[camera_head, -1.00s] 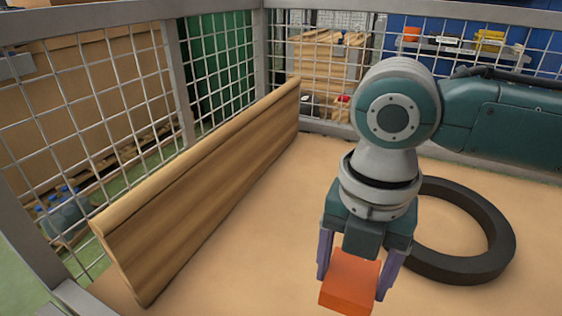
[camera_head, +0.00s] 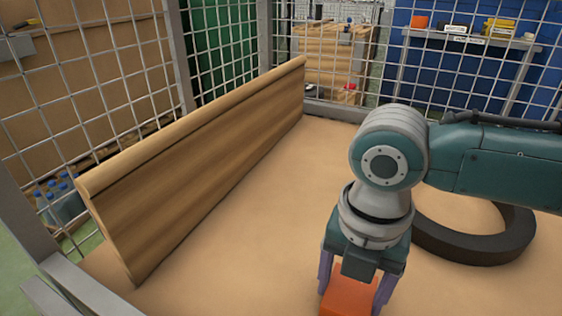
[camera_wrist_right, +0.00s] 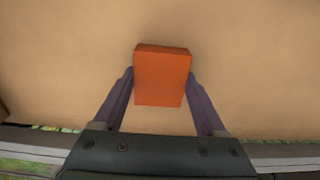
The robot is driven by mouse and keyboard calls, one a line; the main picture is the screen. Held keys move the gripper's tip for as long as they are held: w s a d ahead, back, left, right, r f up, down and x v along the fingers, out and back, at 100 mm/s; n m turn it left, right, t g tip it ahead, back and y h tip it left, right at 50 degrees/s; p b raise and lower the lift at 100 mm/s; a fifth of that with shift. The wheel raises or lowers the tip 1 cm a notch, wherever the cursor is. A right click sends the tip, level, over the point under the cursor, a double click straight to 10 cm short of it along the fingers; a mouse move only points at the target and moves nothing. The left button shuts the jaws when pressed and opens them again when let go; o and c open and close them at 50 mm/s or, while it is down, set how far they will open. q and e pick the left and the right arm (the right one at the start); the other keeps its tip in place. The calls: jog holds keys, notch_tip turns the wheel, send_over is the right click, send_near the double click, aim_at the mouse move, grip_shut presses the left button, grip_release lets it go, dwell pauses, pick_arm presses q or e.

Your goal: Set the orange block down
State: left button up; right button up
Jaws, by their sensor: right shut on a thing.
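The orange block (camera_head: 349,298) is between the two purple fingers of my right gripper (camera_head: 354,294), at the bottom of the head view. The right gripper is shut on it and points down. In the right wrist view the orange block (camera_wrist_right: 162,78) sits between the fingertips of the right gripper (camera_wrist_right: 161,88), with tan tabletop behind it. I cannot tell whether the block touches the tabletop (camera_head: 230,265). My left gripper is not in view.
A black ring (camera_head: 480,243) lies on the table behind and right of the right gripper. A long wooden board (camera_head: 200,165) stands on edge at the left. Wire mesh fencing (camera_head: 225,50) encloses the table. The tabletop between board and gripper is clear.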

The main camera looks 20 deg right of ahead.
aim_at(350, 291)
jog(key=o, duration=1.3)
jog(key=shift+o, duration=0.2)
jog(key=shift+r, duration=0.1)
notch_tip(350, 291, up, 11)
jog(key=p, duration=0.7)
jog(key=s+a+m+t+y, duration=0.25)
jog(key=s+a+m, duration=0.35)
jog(key=a+m, duration=0.3)
jog(key=s+d+r+m+t+h, duration=0.1)
jog(key=s+d+m, duration=0.5)
jog(key=m, duration=0.9)
jog(key=shift+d+r+h, duration=0.55)
jog(key=shift+d+h, duration=0.1)
jog(key=shift+d, duration=0.35)
jog(key=shift+s, duration=0.1)
